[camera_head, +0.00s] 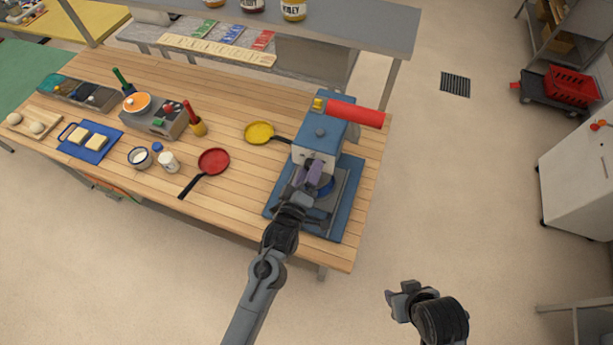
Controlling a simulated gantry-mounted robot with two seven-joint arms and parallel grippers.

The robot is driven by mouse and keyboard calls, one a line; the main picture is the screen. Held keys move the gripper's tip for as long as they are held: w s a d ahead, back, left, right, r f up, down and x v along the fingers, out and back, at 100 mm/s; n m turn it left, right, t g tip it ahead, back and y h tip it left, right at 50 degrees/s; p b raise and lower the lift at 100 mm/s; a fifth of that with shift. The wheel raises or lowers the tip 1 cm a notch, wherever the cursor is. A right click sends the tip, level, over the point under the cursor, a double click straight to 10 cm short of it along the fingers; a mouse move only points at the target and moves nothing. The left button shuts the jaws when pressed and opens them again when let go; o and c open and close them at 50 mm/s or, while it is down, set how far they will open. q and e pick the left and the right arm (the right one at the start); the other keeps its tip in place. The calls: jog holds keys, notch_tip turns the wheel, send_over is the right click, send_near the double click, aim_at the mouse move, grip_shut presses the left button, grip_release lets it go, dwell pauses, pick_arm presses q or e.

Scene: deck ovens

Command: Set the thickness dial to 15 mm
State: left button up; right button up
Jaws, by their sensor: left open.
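A blue machine (320,133) with a red roller-shaped part (355,113) and a small yellow part (319,104) on top stands at the right end of the wooden table. Its pale front face (308,158) is partly covered by my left gripper. My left gripper (316,174) is open, with its purple fingers at the front of the machine, above its blue base (350,195). I cannot tell whether they touch it. The thickness dial and its scale cannot be made out. My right gripper (392,297) hangs over the floor, away from the table; its opening is unclear.
A yellow pan (259,132) and a red pan (213,161) lie on the table (240,205) left of the machine. A stove with an orange pot (138,103), a blue board (90,143) and jars stand farther left. A shelf with jars (350,25) is behind.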

pick_arm(q)
jog(key=b+v, duration=0.1)
jog(key=v, duration=0.9)
jog(key=shift+s+a, duration=0.2)
jog(key=shift+s, duration=0.15)
